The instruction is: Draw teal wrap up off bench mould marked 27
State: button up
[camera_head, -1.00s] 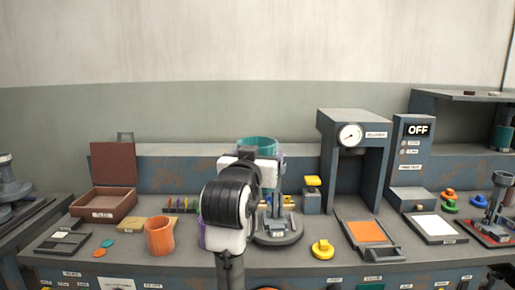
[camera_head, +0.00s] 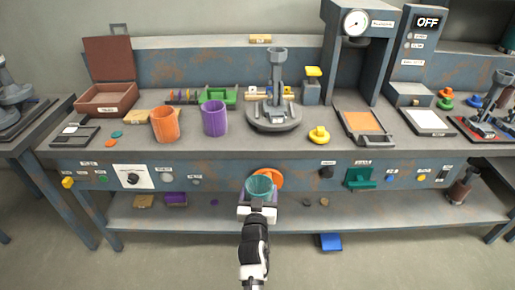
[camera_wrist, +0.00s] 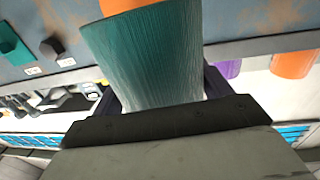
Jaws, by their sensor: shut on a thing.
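The teal wrap (camera_head: 259,186), an open sleeve, is held in my gripper (camera_head: 258,202), out in front of the bench. In the wrist view the teal wrap (camera_wrist: 145,62) fills the space between the dark fingers of my gripper (camera_wrist: 160,92), shut on it. The bare grey mould (camera_head: 276,98) stands upright on its round base on the bench, with no wrap around it. It is well apart from my gripper. No number can be read on it.
An orange cup-like sleeve (camera_head: 165,125) and a purple sleeve (camera_head: 214,118) stand left of the mould. A yellow knob (camera_head: 319,134) and a gauge press (camera_head: 352,60) are to its right. An orange round part (camera_head: 270,175) on the bench front is just behind the teal wrap.

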notch_tip(320, 180, down, 20)
jog(key=s+y, duration=0.1)
jog(key=s, duration=0.1)
jog(key=shift+s+a+n+y, duration=0.2)
jog(key=shift+a+n+y, duration=0.1)
jog(key=shift+a+n, duration=0.15)
jog(key=shift+w, duration=0.1)
